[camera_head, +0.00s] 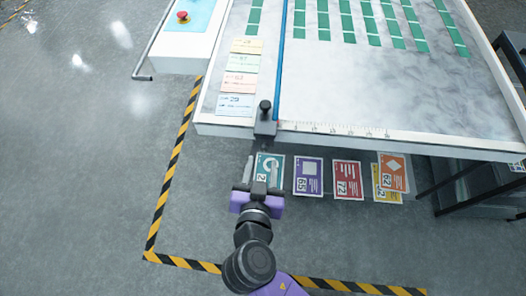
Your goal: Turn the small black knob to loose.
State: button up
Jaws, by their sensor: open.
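The small black knob (265,107) stands on a dark grey block (265,128) at the front edge of the white table (425,143), at the lower end of a long blue bar (280,60). My gripper (259,183) is in front of the table edge, below the knob in the picture and apart from it. Its jaws are open and seem empty. The knob's loose or tight marking is too small to tell.
Several coloured cards (309,176) lie beyond my gripper, below the table edge. Paper labels (240,79) lie left of the bar, and green strips (375,25) lie at the back. A red button (183,16) is at upper left. Striped tape (170,175) marks the floor.

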aim_at(264, 150)
jog(key=shift+x, duration=2.45)
grip_shut()
